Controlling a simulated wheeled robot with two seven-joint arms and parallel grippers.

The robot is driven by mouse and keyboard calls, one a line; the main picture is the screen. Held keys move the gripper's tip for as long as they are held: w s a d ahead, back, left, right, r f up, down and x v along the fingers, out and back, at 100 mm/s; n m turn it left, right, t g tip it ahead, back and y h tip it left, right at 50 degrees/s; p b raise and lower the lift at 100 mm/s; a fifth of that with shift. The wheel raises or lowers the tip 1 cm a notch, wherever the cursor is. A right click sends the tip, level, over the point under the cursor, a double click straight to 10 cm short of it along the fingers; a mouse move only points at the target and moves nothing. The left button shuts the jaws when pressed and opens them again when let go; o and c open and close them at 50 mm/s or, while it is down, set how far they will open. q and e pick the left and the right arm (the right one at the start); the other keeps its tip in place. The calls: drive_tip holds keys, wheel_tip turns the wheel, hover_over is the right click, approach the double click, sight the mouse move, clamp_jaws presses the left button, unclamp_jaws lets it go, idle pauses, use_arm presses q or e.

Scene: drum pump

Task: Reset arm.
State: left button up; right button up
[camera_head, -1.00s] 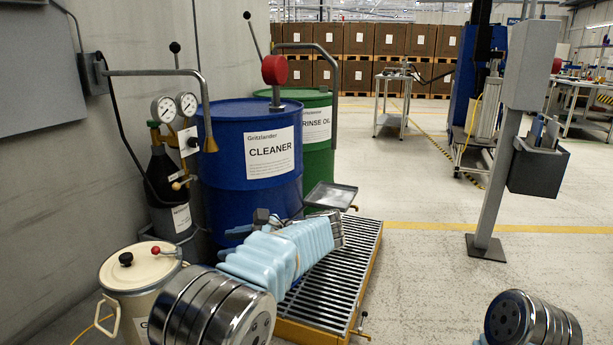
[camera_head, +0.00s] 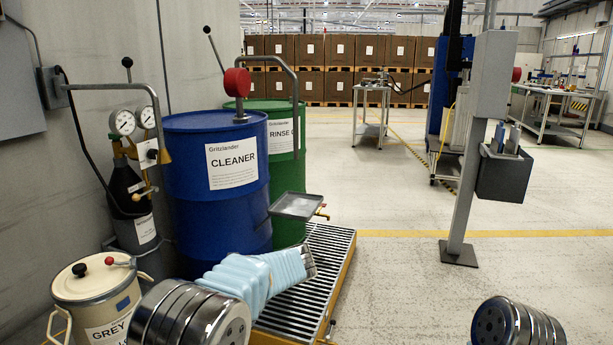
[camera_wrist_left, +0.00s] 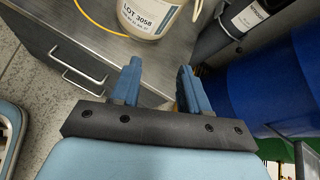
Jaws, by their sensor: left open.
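In the left wrist view my left gripper (camera_wrist_left: 158,88) shows two blue fingers spread apart, open and empty. Beyond the fingers is a grey cabinet top with a cream bucket (camera_wrist_left: 150,16) on it. The blue cleaner drum (camera_head: 222,205) stands close by, to the right of the fingers in the wrist view. My right arm shows only as a metal joint at the bottom right of the head view; its gripper is out of view.
The green rinse oil drum (camera_head: 287,150) stands behind the blue one, by a slatted grate (camera_head: 305,290). A small tray (camera_head: 297,205) hangs near it. Gas cylinder gauges (camera_head: 122,121) stand left. A grey post (camera_head: 472,180) stands right. The floor between is clear.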

use_arm(q)
drive_tip(key=s+d+f+n+g+h, duration=0.1)
drive_tip(key=s+f+h, duration=0.25)
drive_tip(key=f, duration=0.55)
drive_tip(key=s+f+n+g+h, duration=0.15)
drive_tip(key=s+f, duration=0.25)
drive_tip(key=f, duration=0.6)
drive_tip(key=s+d+f+n+g+h, duration=0.1)
drive_tip(key=s+f+h, duration=0.3)
drive_tip(key=f, duration=0.5)
drive_tip(key=s+d+f+n+t+h, duration=0.1)
drive_tip(key=s+d+f+n+h, duration=0.2)
drive_tip(key=s+n, duration=0.4)
drive_tip(key=s+d+f+n+h, duration=0.3)
drive_tip(key=s+n, duration=0.4)
drive_tip(key=s, duration=0.3)
wheel_tip(320, 180, down, 3)
drive_tip(key=shift+s+d+r+n+t+h, duration=0.2)
drive_tip(key=shift+n+t+h, duration=0.15)
drive_tip(key=shift+h, duration=0.25)
